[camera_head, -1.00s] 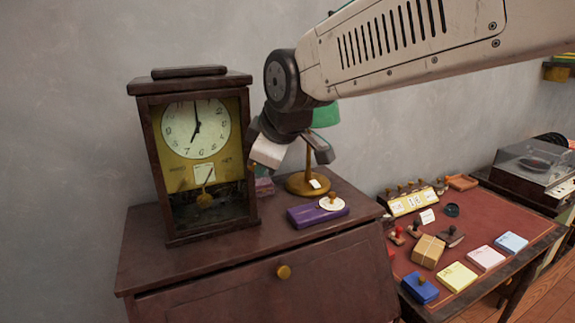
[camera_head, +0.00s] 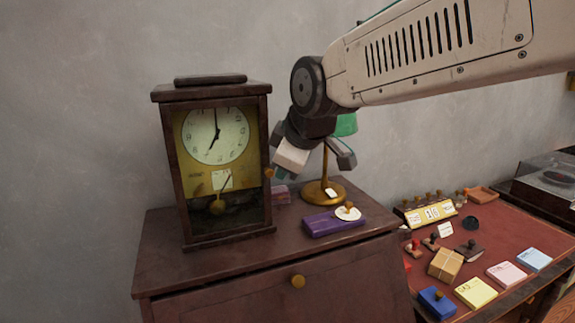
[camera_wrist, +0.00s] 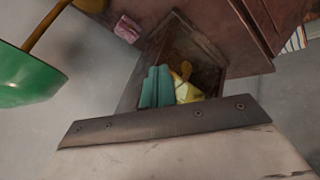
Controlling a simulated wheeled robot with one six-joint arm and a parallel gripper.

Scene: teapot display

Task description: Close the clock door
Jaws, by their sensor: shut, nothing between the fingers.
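The clock (camera_head: 213,160) stands upright on the brown cabinet, its white dial and pendulum showing in the front. A small brass knob (camera_head: 268,172) shows at its right front edge. The front frame looks about flush with the case; I cannot tell whether the door is fully closed. My gripper (camera_head: 281,172) is just right of the clock, close to the knob; contact cannot be made out. In the wrist view, the teal fingers of my gripper (camera_wrist: 155,88) are together and empty, in front of the dark clock case (camera_wrist: 205,52). Part of the case is hidden behind the gripper.
The green-shaded lamp (camera_head: 323,190) stands right behind my gripper. A purple box (camera_head: 333,224) with a white round piece and a pink block (camera_head: 281,194) lie near the clock on the cabinet (camera_head: 185,268). A red-topped desk (camera_head: 420,262) with stamps is further right.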

